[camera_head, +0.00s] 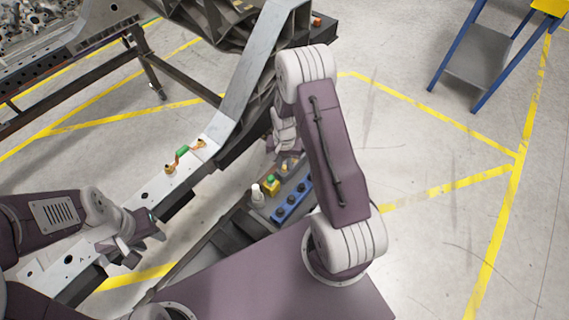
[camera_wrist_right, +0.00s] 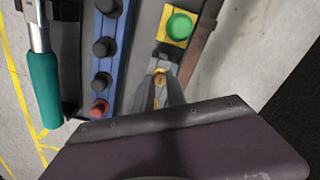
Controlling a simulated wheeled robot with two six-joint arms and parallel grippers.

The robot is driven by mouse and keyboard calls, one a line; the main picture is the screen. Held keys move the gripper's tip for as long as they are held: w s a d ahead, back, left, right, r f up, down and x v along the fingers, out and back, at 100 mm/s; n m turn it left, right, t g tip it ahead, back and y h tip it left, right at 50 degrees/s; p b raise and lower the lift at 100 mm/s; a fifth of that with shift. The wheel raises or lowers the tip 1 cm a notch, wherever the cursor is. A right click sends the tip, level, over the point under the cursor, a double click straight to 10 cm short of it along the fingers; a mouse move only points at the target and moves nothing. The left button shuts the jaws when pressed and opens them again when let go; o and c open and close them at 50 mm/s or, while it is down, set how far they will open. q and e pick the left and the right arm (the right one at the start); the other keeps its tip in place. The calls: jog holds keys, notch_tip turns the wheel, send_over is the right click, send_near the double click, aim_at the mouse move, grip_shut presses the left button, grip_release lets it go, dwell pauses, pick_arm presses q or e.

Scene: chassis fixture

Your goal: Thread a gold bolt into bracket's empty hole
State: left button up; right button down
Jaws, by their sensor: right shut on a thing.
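A gold bracket piece (camera_head: 170,168) with a green part (camera_head: 182,151) sits on the pale beam (camera_head: 224,123); a second gold piece (camera_head: 199,144) is at its right end. The bracket's holes are too small to make out. My right gripper (camera_wrist_right: 166,92) is shut on a gold bolt (camera_wrist_right: 160,77), low over the tool tray, beside the blue rack. In the head view my right arm partly hides this gripper. My left gripper (camera_head: 150,228) is empty beside the beam's near part; its finger gap is unclear.
A blue rack (camera_wrist_right: 93,84) with dark knobs and one red knob stands in the tray. A yellow block with a green button (camera_wrist_right: 179,27) is beyond the bolt. A teal-handled tool (camera_wrist_right: 44,90) lies at left. A blue-legged stand (camera_head: 478,55) is far right.

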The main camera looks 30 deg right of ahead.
aim_at(284, 167)
notch_tip(284, 167, up, 6)
jog(key=p, duration=0.5)
jog(key=shift+f, duration=0.25)
